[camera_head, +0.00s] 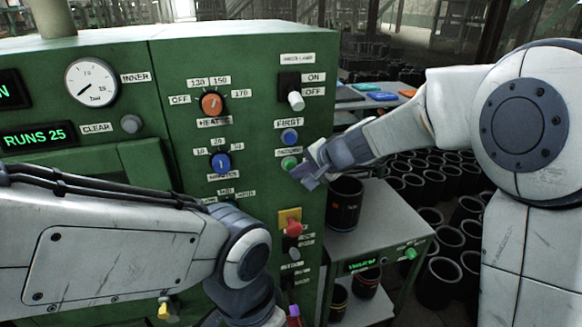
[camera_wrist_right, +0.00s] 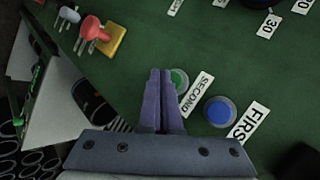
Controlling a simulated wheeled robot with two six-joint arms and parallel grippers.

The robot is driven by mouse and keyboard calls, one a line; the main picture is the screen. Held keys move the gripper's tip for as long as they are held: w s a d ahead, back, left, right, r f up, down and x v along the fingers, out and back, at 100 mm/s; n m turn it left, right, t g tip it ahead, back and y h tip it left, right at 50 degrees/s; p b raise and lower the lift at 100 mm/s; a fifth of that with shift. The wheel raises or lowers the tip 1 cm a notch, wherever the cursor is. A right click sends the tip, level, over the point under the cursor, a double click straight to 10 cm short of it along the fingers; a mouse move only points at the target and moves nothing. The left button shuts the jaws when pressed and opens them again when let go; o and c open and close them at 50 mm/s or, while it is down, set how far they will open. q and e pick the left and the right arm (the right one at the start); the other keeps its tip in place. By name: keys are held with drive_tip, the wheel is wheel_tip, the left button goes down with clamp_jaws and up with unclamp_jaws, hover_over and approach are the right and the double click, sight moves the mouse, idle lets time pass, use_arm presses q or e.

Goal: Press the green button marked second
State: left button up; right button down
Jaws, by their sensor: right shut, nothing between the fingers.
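The green button (camera_head: 289,163) sits on the green machine's front panel, below the blue button marked FIRST. In the right wrist view the green button (camera_wrist_right: 179,80) has the label SECOND (camera_wrist_right: 197,94) beside it. My right gripper (camera_head: 308,175) is shut and empty, just right of the green button in the head view. In the wrist view its purple fingertips (camera_wrist_right: 160,72) overlap the button's edge; I cannot tell whether they touch it. My left arm crosses the lower left; only a small purple piece at the bottom edge may be its gripper.
The blue FIRST button (camera_head: 289,137) is close above, with an ON/OFF switch (camera_head: 295,100) higher up. A red knob on a yellow plate (camera_head: 291,226) is below. A side table (camera_head: 385,226) bears a black sleeve (camera_head: 345,204). Many black sleeves stand behind at right.

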drive_tip(key=shift+w, duration=0.15)
idle(0.5)
drive_tip(key=shift+w+a, duration=0.1)
drive_tip(key=shift+w, duration=0.15)
drive_tip(key=shift+w+a, duration=0.1)
drive_tip(key=shift+w, duration=0.25)
idle(0.6)
drive_tip(key=shift+s, duration=0.15)
drive_tip(key=shift+s+d+b, duration=0.2)
drive_tip(key=shift+s+b, duration=0.25)
drive_tip(key=shift+s, duration=0.15)
drive_tip(key=s, duration=0.1)
drive_tip(key=s+d+b, duration=0.1)
drive_tip(key=s, duration=0.1)
drive_tip(key=s+b, duration=0.1)
drive_tip(key=shift+s+d, duration=0.3)
drive_tip(key=shift+s, duration=0.1)
